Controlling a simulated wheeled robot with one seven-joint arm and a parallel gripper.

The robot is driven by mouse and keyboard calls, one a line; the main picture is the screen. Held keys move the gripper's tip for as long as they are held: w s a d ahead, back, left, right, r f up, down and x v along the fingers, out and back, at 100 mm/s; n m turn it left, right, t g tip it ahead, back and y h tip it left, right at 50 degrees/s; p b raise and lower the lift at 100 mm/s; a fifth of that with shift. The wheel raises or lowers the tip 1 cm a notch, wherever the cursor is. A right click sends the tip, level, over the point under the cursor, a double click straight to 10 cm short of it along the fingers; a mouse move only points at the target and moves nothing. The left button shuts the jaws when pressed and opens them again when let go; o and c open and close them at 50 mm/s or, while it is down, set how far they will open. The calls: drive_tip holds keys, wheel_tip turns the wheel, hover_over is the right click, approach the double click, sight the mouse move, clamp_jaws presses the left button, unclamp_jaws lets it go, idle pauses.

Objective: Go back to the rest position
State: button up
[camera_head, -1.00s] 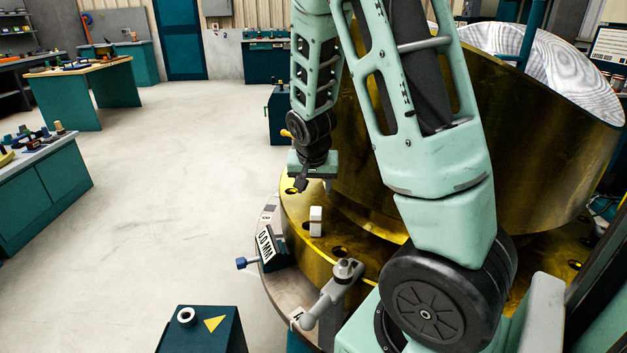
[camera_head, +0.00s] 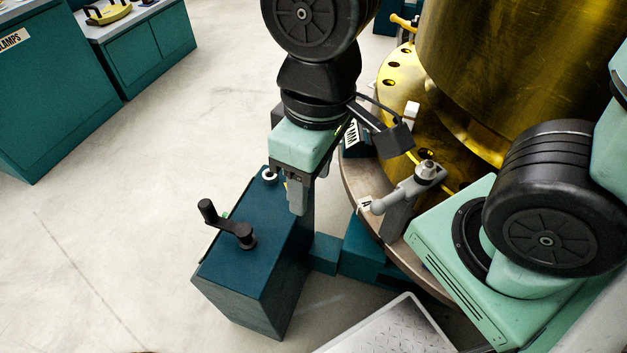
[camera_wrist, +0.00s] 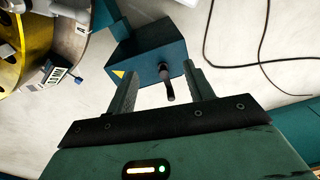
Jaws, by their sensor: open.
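My gripper (camera_head: 300,200) points down in the head view, over the far end of a dark blue box with a crank (camera_head: 255,270). The jaws are open, and I see nothing held between them. In the wrist view the two fingers of my gripper (camera_wrist: 160,88) stand apart, with the box (camera_wrist: 150,58) beyond them. The box's black crank handle (camera_wrist: 167,86) shows in the gap between the fingers. I cannot tell how far the fingertips are from the box top.
A large brass cylinder (camera_head: 500,70) on a drilled flange (camera_head: 395,75) stands at right on a round table (camera_head: 362,195). A grey clamp (camera_head: 408,186) sits at its edge. Teal cabinets (camera_head: 65,85) stand at upper left. The pale floor (camera_head: 110,230) at left is clear.

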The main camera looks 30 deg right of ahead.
wheel_tip(320, 180, up, 13)
drive_tip(key=s+p, duration=0.1)
drive_tip(key=p, duration=1.2)
drive_tip(key=shift+s+a+n, duration=0.25)
drive_tip(key=shift+a+n, duration=0.05)
drive_tip(key=shift+n, duration=0.1)
